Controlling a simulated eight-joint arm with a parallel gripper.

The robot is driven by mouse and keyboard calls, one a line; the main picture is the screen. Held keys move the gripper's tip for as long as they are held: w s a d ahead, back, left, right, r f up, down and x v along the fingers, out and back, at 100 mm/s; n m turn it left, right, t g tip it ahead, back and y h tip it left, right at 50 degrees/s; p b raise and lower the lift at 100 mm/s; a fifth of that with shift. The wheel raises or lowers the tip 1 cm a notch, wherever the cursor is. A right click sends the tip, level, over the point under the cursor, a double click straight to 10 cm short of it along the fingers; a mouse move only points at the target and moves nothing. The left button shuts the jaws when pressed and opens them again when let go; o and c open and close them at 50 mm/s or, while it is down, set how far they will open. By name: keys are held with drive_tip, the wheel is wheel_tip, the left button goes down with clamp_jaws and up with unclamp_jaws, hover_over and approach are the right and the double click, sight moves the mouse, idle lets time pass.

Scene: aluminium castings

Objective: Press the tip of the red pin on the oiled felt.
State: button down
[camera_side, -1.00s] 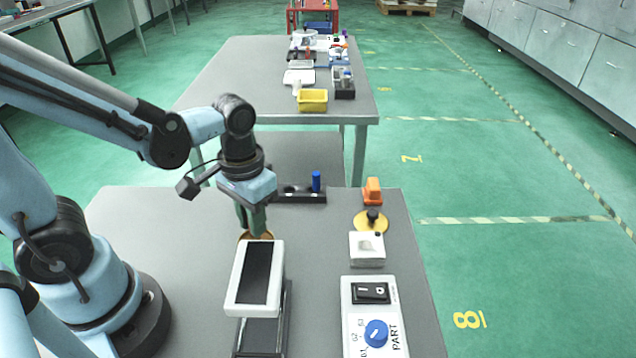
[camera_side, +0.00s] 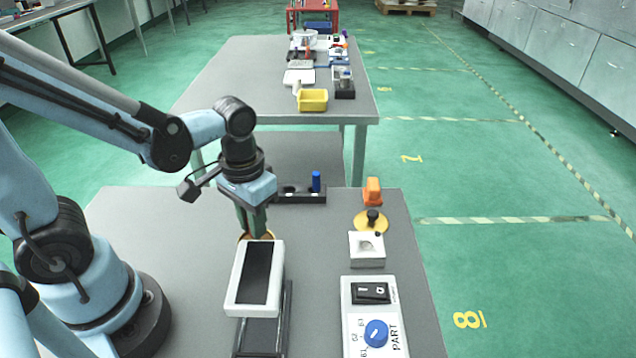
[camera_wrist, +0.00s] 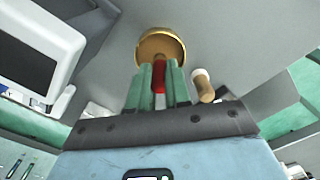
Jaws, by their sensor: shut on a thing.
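The red pin (camera_wrist: 159,78) is between the green fingers of my gripper (camera_wrist: 159,66) in the wrist view, and my gripper is shut on it. The pin's far end points into a round brass-coloured dish with a tan pad, which looks like the oiled felt (camera_wrist: 157,45). I cannot tell whether the tip touches the pad. In the side view my gripper (camera_side: 252,222) points down behind the white-framed display, low over the dish (camera_side: 241,237). The display hides most of the dish, and the red pin does not show there.
The white-framed display (camera_side: 234,285) stands just in front of my gripper. A dark rack (camera_side: 289,198) with a blue pin (camera_side: 316,181) lies behind it. To the right are a black-knobbed brass disc (camera_side: 371,222), a white block (camera_side: 367,258) and a switch panel (camera_side: 352,315).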

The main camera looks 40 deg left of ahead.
drive_tip(key=shift+f, duration=0.45)
idle(1.1)
drive_tip(key=shift+r, duration=3.55)
